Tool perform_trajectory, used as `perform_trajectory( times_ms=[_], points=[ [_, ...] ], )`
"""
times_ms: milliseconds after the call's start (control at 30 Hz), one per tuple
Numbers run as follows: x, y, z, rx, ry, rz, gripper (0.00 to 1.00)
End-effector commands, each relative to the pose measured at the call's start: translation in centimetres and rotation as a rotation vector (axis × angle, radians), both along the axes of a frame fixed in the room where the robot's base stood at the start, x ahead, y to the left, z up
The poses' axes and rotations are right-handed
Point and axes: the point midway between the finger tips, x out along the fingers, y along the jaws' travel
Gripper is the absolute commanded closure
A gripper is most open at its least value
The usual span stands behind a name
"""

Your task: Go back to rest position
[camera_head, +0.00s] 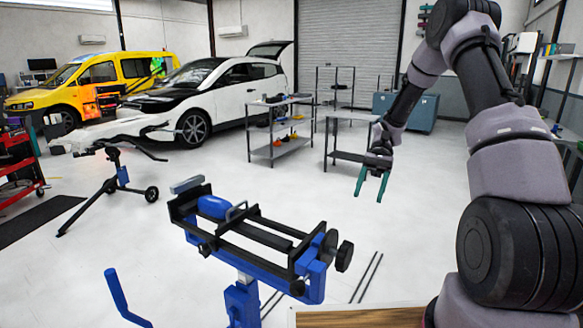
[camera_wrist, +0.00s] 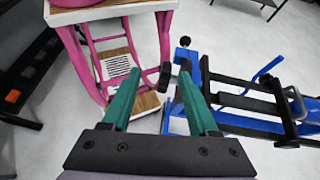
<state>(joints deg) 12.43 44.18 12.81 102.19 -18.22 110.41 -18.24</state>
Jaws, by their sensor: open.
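My gripper (camera_head: 371,181) hangs from my arm right of centre in the head view, its two green fingers pointing down. The fingers are apart with nothing between them. In the wrist view the gripper (camera_wrist: 160,97) also shows open and empty, with floor and a pink-framed stand (camera_wrist: 82,55) behind it. A blue and black clamp stand (camera_head: 262,240) is in the front middle of the head view, below and left of my gripper and apart from it. The same stand shows at the right of the wrist view (camera_wrist: 240,103).
A grey shelf cart (camera_head: 280,148) and a grey table (camera_head: 352,116) stand behind my gripper. A white car (camera_head: 235,88) and a yellow van (camera_head: 110,70) are at the back left.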

Motion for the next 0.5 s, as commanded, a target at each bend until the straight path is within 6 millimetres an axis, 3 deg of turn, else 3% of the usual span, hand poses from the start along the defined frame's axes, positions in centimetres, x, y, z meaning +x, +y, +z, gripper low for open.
perform_trajectory(
  times_ms=[33,100,500],
  points=[
    [-0.3,-0.1,2.0,-0.029,-0.07,0.01,0.4],
    [-0.8,-0.3,4.0,-0.063,-0.16,0.018,0.4],
    [-5.2,-1.1,14.4,-0.231,-0.681,0.018,0.4]
  ],
)
